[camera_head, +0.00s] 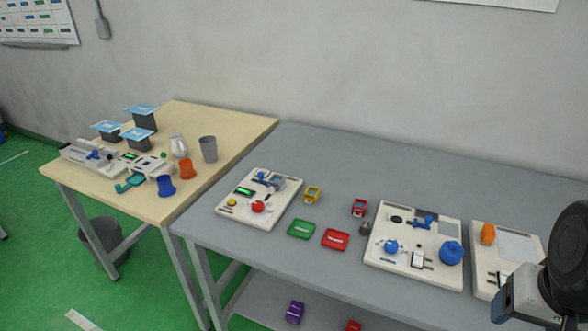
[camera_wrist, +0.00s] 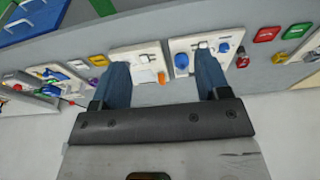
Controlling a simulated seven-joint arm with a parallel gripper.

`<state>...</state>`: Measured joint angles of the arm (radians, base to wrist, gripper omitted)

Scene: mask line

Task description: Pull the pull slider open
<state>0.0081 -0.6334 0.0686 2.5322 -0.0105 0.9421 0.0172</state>
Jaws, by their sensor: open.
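The middle panel (camera_head: 395,268) carries a white slider-like block (camera_head: 417,259) on a dark slot, beside blue knobs and a blue lever. The right panel (camera_head: 484,288) carries an orange knob (camera_head: 488,233) and a similar small part (camera_head: 501,278), partly hidden by my arm. I cannot tell which is the pull slider. My gripper (camera_wrist: 163,75) is open and empty in the wrist view, its blue fingers apart. It is above and away from the panels, which show beyond the fingertips.
A left panel (camera_head: 238,211) with buttons, green (camera_head: 302,229) and red (camera_head: 335,239) trays, and small yellow (camera_head: 312,194) and red (camera_head: 359,207) objects share the grey table (camera_head: 330,160). A wooden table (camera_head: 225,122) with cups and devices stands at left. The table's back strip is clear.

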